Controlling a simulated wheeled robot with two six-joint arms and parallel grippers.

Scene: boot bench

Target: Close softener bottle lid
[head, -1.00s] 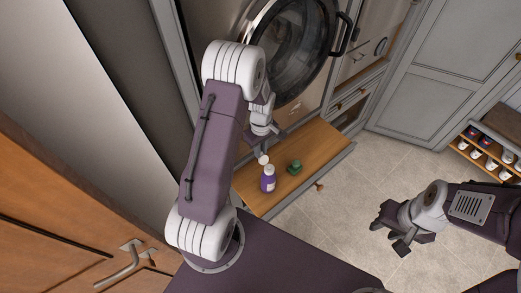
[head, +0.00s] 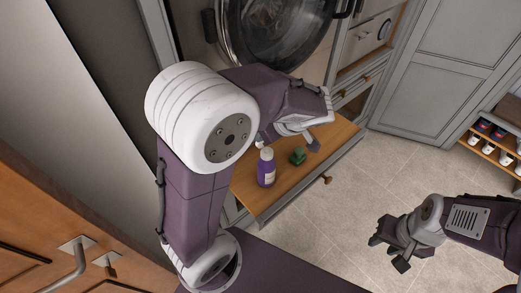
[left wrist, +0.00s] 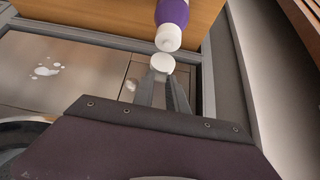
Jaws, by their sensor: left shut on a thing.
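The purple softener bottle (head: 266,171) stands upright on the wooden bench, its white neck at the top. In the left wrist view the bottle (left wrist: 173,12) shows at the top edge, its white end pointing toward my fingers. My left gripper (left wrist: 166,82) is shut on a round white lid (left wrist: 162,63), close to the bottle's white end; I cannot tell whether they touch. In the head view my left arm partly hides this gripper beside the bottle top. My right gripper (head: 388,253) is open and empty above the floor at right.
A small green object (head: 298,156) stands on the bench (head: 277,202) just right of the bottle. A round-doored machine (head: 275,35) rises behind. A shoe rack (head: 490,145) is at far right. The tiled floor (head: 345,215) is clear in the middle.

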